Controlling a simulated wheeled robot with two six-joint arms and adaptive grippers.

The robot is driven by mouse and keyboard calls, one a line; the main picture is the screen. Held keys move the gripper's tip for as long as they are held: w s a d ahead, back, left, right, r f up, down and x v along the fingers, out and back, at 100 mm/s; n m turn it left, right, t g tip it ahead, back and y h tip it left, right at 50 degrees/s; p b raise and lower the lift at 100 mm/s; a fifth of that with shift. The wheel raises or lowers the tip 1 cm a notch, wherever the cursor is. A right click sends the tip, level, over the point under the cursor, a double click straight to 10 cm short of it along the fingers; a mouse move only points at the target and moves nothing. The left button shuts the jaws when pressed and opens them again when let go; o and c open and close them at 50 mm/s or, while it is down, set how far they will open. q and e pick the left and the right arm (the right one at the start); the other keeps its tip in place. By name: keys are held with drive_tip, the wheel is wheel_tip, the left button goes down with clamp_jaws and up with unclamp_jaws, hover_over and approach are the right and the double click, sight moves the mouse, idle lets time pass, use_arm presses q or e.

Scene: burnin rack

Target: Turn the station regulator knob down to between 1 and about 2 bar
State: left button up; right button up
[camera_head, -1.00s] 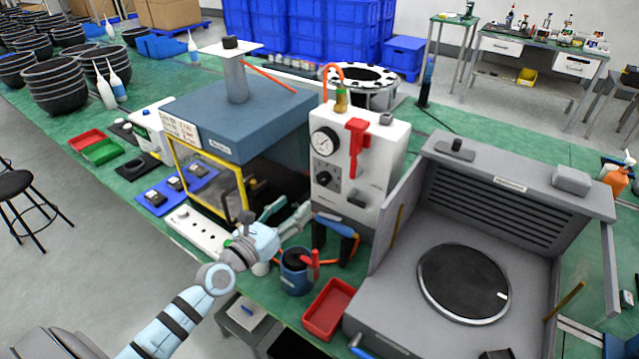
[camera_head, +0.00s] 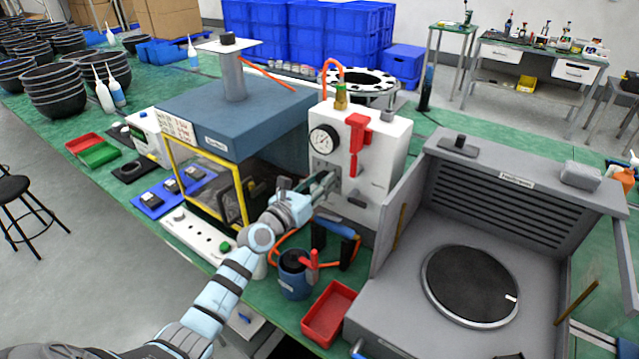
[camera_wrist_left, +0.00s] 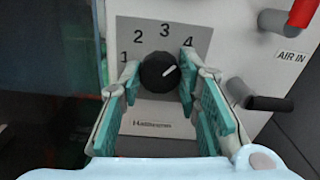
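The white regulator station (camera_head: 383,150) stands on the green bench. Its round pressure gauge (camera_head: 323,139) is too small to read. In the left wrist view the black regulator knob (camera_wrist_left: 158,72) sits on a grey plate (camera_wrist_left: 150,112) numbered 1 to 4. Its white mark points up and right, around the 4 or slightly past it. My left gripper (camera_wrist_left: 159,80) is open, with one teal-padded finger on each side of the knob. Narrow gaps seem to show between fingers and knob. In the head view my left gripper (camera_head: 322,190) hides the knob. My right gripper is not in view.
A red lever (camera_head: 357,134) hangs above and right of the gripper. The blue-topped test box (camera_head: 228,118) with a yellow-framed door stands close left. A blue cup (camera_head: 294,276), a red tray (camera_head: 327,314) and orange hose lie below the arm. A grey open chamber (camera_head: 410,290) stands right.

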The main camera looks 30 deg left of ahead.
use_arm(q)
drive_tip(key=c, duration=0.3)
drive_tip(key=n+p, duration=0.2)
drive_tip(key=n, duration=0.1)
drive_tip(key=shift+r+n, duration=0.1)
drive_tip(key=shift+n, duration=0.2)
drive_tip(key=n+p, duration=0.2)
drive_tip(key=n, duration=0.3)
drive_tip(key=n+p, duration=0.2)
drive_tip(key=n, duration=0.4)
drive_tip(key=shift+n+p, duration=0.3)
drive_tip(key=shift+p, duration=0.05)
drive_tip(key=shift+n+p, duration=0.85)
drive_tip(key=shift+n, duration=1.45)
